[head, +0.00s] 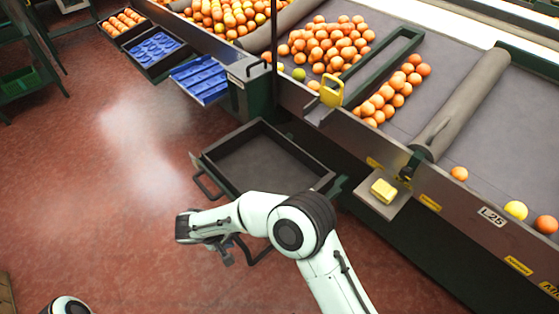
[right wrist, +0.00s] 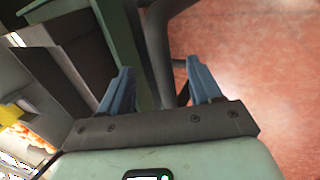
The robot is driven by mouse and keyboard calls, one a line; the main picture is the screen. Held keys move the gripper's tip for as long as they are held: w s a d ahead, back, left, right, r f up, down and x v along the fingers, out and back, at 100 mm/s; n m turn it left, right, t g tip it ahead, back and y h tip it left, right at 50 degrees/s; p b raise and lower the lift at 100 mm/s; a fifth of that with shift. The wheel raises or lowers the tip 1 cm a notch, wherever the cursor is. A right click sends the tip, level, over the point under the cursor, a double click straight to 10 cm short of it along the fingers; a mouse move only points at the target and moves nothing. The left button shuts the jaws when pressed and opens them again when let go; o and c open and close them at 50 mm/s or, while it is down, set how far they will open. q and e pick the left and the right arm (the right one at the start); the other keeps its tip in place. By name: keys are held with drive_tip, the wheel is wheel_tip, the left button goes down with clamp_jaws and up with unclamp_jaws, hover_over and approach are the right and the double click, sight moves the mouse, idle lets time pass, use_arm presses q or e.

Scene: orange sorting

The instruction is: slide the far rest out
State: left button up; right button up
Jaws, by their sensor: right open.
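A low, dark, empty tray (head: 262,165) stands out from the conveyor's side on a green frame, which I take for the far rest. A dark bent handle (head: 206,184) sticks out at its left corner. A second dark handle loop (head: 257,256) shows beside my right gripper (head: 226,256); my arm hides where it joins. In the right wrist view my right gripper (right wrist: 162,82) is open, with blue-grey fingers apart. A dark curved bar (right wrist: 157,45) lies between and beyond them, near a green beam (right wrist: 128,45). Contact cannot be told. My left gripper is out of view.
The conveyor (head: 330,135) with oranges runs along the right. A small shelf (head: 382,198) with a yellow box juts from its side. Blue trays (head: 200,80) stand farther back. The red floor (head: 100,180) at left is clear.

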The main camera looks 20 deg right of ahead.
drive_tip(key=shift+r+p, duration=1.7)
drive_tip(key=shift+r, duration=1.6)
